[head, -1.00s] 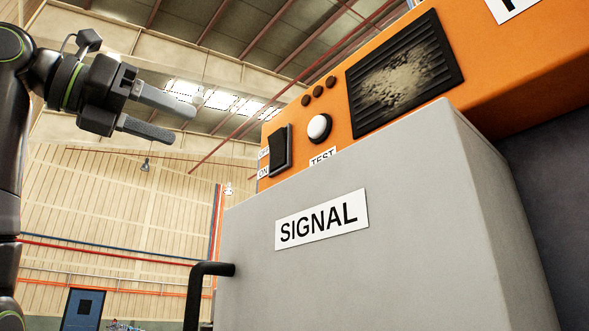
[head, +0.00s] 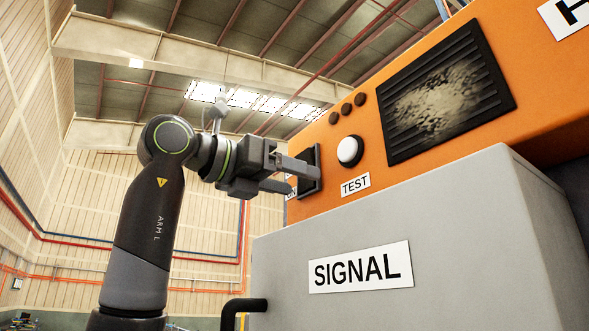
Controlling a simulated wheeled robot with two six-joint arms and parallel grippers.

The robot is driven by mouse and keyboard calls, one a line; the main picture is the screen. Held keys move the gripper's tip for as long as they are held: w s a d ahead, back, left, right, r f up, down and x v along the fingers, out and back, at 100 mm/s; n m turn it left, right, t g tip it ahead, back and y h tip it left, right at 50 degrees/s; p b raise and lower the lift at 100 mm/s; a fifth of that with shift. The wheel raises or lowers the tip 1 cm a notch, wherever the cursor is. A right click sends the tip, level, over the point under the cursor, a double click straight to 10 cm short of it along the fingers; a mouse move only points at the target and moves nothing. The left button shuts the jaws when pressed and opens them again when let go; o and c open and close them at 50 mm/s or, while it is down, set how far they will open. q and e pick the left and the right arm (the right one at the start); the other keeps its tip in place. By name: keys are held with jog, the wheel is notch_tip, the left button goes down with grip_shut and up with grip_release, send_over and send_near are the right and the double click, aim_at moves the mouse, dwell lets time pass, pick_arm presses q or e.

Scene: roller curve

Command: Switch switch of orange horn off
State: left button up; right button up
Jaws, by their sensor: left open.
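The orange horn (head: 440,150) is a large orange box on the right with a dark grille (head: 445,90). Its black rocker switch (head: 310,165) is on the left part of the orange face, partly hidden behind my left gripper. My left gripper (head: 303,179) is open, with its fingertips in front of the switch. Whether a finger touches the switch cannot be told. The OFF label is hidden, and the ON label (head: 291,186) is partly covered by the fingers. My right gripper is not in view.
A white round button (head: 349,151) above a TEST label (head: 355,184) is just right of the switch. A grey cabinet (head: 430,220) marked SIGNAL (head: 360,267) stands below, with a black handle (head: 243,308) at its lower left. Open air lies left of the horn.

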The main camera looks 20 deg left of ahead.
pick_arm(q)
jog(key=shift+w+d, duration=0.3)
jog(key=shift+w, duration=0.1)
jog(key=c, duration=1)
jog(key=shift+s+a+r+g+y, duration=0.1)
jog(key=shift+s+r+g+y, duration=0.05)
jog(key=shift+r+g+y, duration=0.2)
jog(key=shift+s+r+g+y, duration=0.15)
jog(key=shift+g+y, duration=0.3)
jog(key=shift+g, duration=0.3)
jog(key=o, duration=1)
jog(key=shift+a, duration=0.1)
